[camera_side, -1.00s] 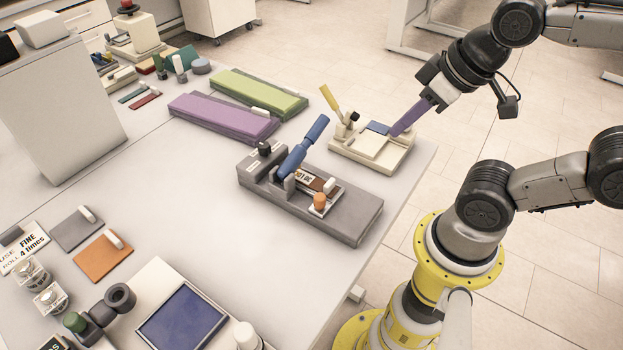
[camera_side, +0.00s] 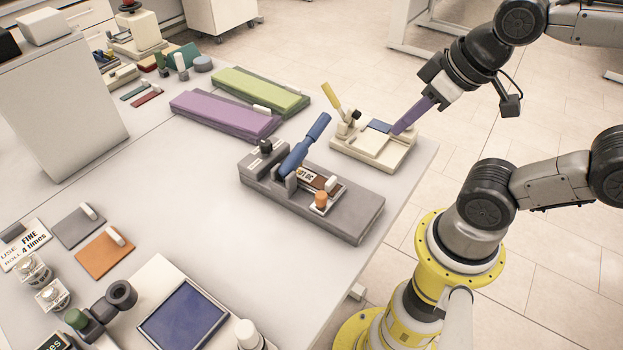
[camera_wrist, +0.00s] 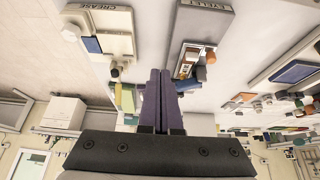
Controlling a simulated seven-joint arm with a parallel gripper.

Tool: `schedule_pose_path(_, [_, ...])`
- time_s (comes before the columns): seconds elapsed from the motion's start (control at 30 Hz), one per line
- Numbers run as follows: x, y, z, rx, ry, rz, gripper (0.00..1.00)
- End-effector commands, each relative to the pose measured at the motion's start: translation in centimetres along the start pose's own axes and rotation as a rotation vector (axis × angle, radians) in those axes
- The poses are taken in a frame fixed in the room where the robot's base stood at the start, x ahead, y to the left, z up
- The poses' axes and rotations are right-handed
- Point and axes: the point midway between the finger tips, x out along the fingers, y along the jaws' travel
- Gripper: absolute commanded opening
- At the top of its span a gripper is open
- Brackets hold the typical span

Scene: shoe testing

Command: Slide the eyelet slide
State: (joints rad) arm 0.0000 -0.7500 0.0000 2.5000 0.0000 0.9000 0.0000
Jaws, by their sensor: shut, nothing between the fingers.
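The eyelet fixture is a long grey base (camera_side: 350,212) on the table, with a raised blue lever (camera_side: 308,142) and a small pale slide carriage (camera_side: 334,191) bearing an orange knob (camera_side: 321,200). A brown strip with dark print lies beside the carriage. In the wrist view the base (camera_wrist: 212,18) carries the word EYELET, and the orange knob (camera_wrist: 211,57) shows near the brown strip. My gripper (camera_side: 395,132) has purple fingers, shut and empty. It is over the cream fixture, right of and apart from the slide. Its fingers (camera_wrist: 160,72) also show in the wrist view.
The cream fixture (camera_side: 347,149) with a yellow lever and blue pad stands behind the grey base; it reads CREASE in the wrist view (camera_wrist: 110,18). Purple (camera_side: 222,115) and green (camera_side: 255,92) blocks lie at the back.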

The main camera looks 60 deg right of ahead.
Motion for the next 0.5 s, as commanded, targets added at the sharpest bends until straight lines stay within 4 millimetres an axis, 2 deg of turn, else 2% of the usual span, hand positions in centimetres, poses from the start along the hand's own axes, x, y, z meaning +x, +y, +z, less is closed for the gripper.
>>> schedule_pose_path(0.2, [0.0, 0.0, 0.0, 0.0, 0.0, 0.0, 0.0])
schedule_pose_path(0.37, [-0.1, 0.0, 0.4, -0.036, -0.022, -0.001, 0.29])
schedule_pose_path(0.5, [-1.7, -0.4, -1.1, -0.155, -0.081, -0.016, 0.54])
